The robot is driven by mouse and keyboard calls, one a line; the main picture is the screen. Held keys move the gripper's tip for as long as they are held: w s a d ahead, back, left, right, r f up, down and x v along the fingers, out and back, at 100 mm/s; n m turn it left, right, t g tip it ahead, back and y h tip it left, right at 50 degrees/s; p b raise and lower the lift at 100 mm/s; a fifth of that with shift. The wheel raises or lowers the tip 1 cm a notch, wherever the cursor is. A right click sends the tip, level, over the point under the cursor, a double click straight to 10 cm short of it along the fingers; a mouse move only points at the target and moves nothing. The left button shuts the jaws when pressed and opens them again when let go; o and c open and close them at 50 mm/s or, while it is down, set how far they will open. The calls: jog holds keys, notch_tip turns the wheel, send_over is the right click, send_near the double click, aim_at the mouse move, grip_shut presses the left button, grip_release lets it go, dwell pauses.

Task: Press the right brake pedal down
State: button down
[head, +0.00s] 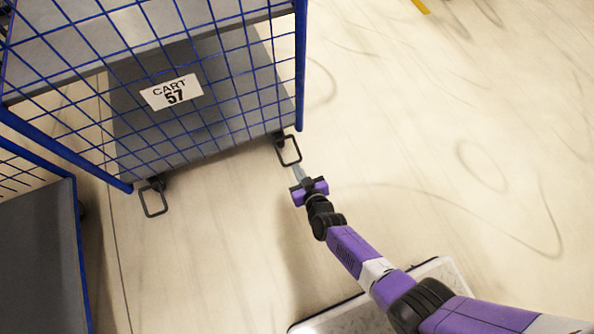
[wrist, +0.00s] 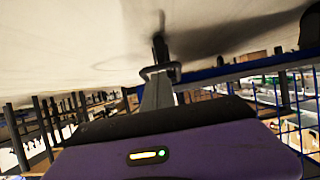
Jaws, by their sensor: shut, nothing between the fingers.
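The right brake pedal (head: 289,152) is a black wire loop. It sticks out from the lower right corner of the blue mesh cart labelled CART 57, near the floor. My gripper (head: 299,172) is shut and empty, with its fingertips just in front of the loop's near end. In the wrist view the pedal (wrist: 160,71) lies straight ahead of the grey fingertips (wrist: 158,90), which overlap its near bar. I cannot tell whether they touch it. The left brake pedal (head: 154,200) is a similar loop at the cart's lower left corner.
The cart (head: 215,110) has a blue mesh side and a grey lower shelf. Another blue-framed cart (head: 40,255) stands at the lower left, close by. The pale floor (head: 470,130) to the right is clear. The wrist view shows shelving and goods in the background.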

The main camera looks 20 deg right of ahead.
jog(key=s+p, duration=0.2)
jog(key=s, duration=0.8)
jog(key=shift+s+r, duration=0.25)
jog(key=shift+r, duration=0.05)
notch_tip(320, 180, up, 9)
jog(key=w+a+t, duration=0.2)
jog(key=s+d+r, duration=0.3)
jog(key=s+r, duration=1)
jog(key=r, duration=0.3)
jog(key=s+d+r, duration=0.3)
jog(key=s+r, duration=0.9)
jog(key=r, duration=0.5)
notch_tip(320, 180, up, 33)
jog(key=p, duration=3.3)
jog(key=shift+d+p, duration=0.15)
jog(key=shift+p, duration=0.15)
